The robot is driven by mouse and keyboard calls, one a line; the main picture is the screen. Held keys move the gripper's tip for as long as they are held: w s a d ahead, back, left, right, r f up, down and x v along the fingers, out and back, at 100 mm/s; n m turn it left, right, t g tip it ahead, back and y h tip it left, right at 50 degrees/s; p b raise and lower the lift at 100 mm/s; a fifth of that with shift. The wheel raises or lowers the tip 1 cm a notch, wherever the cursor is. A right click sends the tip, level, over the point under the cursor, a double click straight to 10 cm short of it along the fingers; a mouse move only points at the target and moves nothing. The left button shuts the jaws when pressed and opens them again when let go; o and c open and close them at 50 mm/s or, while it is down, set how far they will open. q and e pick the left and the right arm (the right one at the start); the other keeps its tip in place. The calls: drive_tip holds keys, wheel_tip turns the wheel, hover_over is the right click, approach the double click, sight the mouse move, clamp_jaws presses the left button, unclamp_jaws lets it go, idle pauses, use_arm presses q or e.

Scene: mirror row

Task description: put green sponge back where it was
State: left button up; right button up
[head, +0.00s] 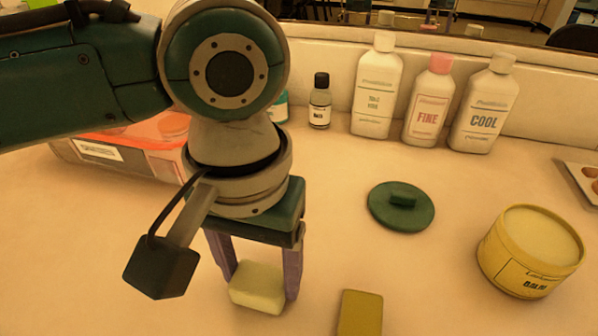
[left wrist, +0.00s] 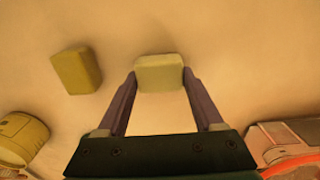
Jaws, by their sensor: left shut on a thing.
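A pale yellow-green sponge (head: 257,287) is between the fingertips of my left gripper (head: 259,278), which is shut on it. In the left wrist view the sponge (left wrist: 160,73) sits between the two finger ends of the gripper (left wrist: 159,84). It is at or close above the counter; I cannot tell whether it touches. A second, darker olive-yellow block (head: 360,314) lies on the counter to the right of it, cut by the bottom edge of the head view; it also shows in the left wrist view (left wrist: 76,70). My right gripper is not in view.
A dark green round lid (head: 401,206) lies on the counter (head: 340,245). An open yellow balm tub (head: 530,252) stands at right. Several bottles, among them a pink-capped one (head: 428,102), line the back ledge. A clear box with an orange lid (head: 130,138) is partly behind my arm.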

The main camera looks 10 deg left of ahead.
sight(260, 275)
use_arm(q)
drive_tip(key=o, duration=1.2)
drive_tip(key=shift+f, duration=0.1)
wheel_tip(260, 275, up, 12)
drive_tip(key=p, duration=0.4)
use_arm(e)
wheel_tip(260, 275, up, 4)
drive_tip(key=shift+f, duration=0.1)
use_arm(q)
drive_tip(key=s+d+f+m+t+h, duration=0.2)
drive_tip(key=s+d+f+h, duration=0.2)
drive_tip(key=s, duration=0.2)
drive_tip(key=s+a+f+y, duration=0.1)
drive_tip(key=s+a, duration=0.1)
drive_tip(key=a, duration=0.2)
drive_tip(key=s+a+f+t+y, duration=0.1)
drive_tip(key=s+a, duration=0.1)
drive_tip(key=a, duration=0.3)
drive_tip(key=s+a+y, duration=0.1)
drive_tip(key=s+a, duration=0.1)
drive_tip(key=a, duration=0.2)
drive_tip(key=shift+s+a+f+t+y, duration=0.2)
drive_tip(key=shift+s+f+t+y, duration=0.1)
drive_tip(key=shift+f+y, duration=0.1)
